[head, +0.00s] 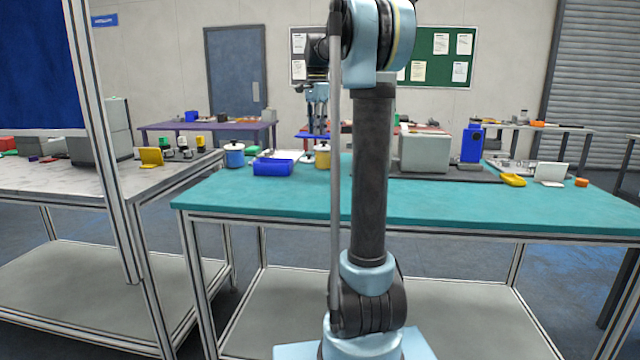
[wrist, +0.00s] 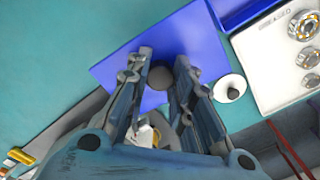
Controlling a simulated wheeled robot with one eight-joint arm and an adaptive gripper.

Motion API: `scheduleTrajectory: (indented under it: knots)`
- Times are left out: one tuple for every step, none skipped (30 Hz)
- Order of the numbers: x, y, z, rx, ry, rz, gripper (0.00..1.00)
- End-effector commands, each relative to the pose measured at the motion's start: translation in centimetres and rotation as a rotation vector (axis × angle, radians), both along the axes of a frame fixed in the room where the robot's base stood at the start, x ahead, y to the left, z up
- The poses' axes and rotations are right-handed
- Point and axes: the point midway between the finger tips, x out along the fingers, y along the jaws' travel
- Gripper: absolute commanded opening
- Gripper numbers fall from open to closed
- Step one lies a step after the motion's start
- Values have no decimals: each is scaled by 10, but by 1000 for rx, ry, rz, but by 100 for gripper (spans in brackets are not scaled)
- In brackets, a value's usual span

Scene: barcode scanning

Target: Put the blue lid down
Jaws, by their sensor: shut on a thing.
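The blue lid (wrist: 205,45) is a flat blue square with a dark round knob (wrist: 160,77) in the wrist view. My gripper (wrist: 161,62) is shut on the knob, with one finger on each side. The lid is below the fingertips, over the teal table; its near part is hidden by the fingers. In the head view my gripper (head: 318,126) hangs over the far side of the teal table, small and partly behind my arm. How far the lid is above the table I cannot tell.
A white pot lid with a black knob (wrist: 229,90) and a white tray with round metal parts (wrist: 290,45) are close on the right. On the teal table (head: 260,200) stand a blue bin (head: 272,168), a blue pot (head: 234,158) and a yellow pot (head: 322,160). The table's front is clear.

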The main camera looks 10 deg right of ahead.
Motion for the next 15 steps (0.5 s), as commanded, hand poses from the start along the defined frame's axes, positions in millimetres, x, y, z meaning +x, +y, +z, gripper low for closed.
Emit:
scheduleTrajectory:
  knots:
    - [-1,-1,-1,0,0,0,0]
    - [-3,-1,-3,0,0,2,0]
    - [-7,-2,-6,0,0,7,0]
    - [-11,-2,-10,0,0,13,0]
    - [-15,-2,-14,0,0,19,0]
    - [-22,-3,-20,0,0,30,0]
    - [-28,-3,-25,0,1,38,0]
    - [-32,-4,-30,0,1,45,0]
    - [-38,-4,-35,0,1,54,0]
    - [-42,-4,-39,0,1,61,0]
    - [-45,-4,-42,0,1,66,0]
    - [-48,-4,-47,0,1,71,0]
    - [-50,-4,-51,0,1,74,0]
    - [-51,-4,-55,0,1,76,0]
    - [-52,-4,-62,0,1,78,0]
